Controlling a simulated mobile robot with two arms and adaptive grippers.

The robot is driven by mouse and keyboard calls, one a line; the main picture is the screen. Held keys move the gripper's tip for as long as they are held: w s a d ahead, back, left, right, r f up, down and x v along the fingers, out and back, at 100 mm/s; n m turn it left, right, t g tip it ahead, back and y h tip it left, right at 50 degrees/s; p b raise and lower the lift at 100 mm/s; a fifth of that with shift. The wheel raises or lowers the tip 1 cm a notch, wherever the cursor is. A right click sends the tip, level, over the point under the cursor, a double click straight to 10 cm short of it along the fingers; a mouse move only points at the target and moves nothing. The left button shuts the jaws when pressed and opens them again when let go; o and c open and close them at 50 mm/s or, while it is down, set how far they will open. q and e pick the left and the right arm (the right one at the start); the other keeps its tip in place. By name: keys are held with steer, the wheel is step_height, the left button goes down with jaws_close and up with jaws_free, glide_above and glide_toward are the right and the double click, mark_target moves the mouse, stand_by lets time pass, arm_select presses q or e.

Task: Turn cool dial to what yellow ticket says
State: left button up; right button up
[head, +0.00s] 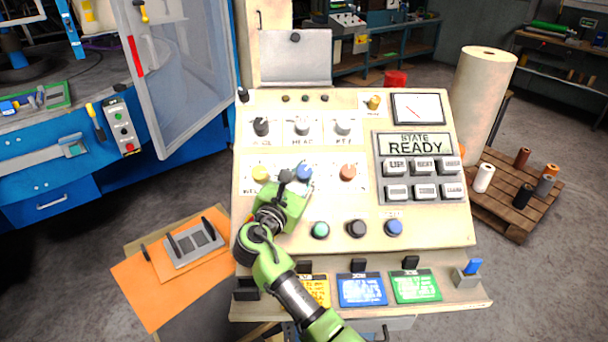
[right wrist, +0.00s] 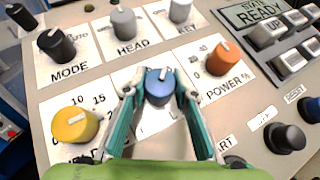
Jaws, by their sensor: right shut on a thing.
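The blue dial (head: 305,172) is in the lower knob row of the sloped panel. In the right wrist view the blue dial (right wrist: 158,88) sits between the fingertips of my right gripper (right wrist: 157,92), which is shut on it. Its white mark points up and slightly right. Its label and scale are mostly hidden by the fingers; only an "L" shows. In the head view my right gripper (head: 294,178) reaches up over the panel from below. The yellow ticket (head: 317,289) is at the panel's lower ledge, partly covered by my arm; its text is too small to read.
A yellow dial (right wrist: 75,124) is left of the blue one, an orange POWER dial (right wrist: 222,58) right. MODE (right wrist: 56,45), HEAD (right wrist: 123,23) and KEY knobs (right wrist: 181,10) are above. The display (head: 413,144) reads READY. Blue (head: 362,290) and green tickets (head: 415,287) stand beside the yellow one.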

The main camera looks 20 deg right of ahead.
mark_target(304, 169)
stand_by(0.4)
steer(key=o, duration=1.1)
steer(key=shift+w, duration=0.1)
step_height(304, 169, up, 10)
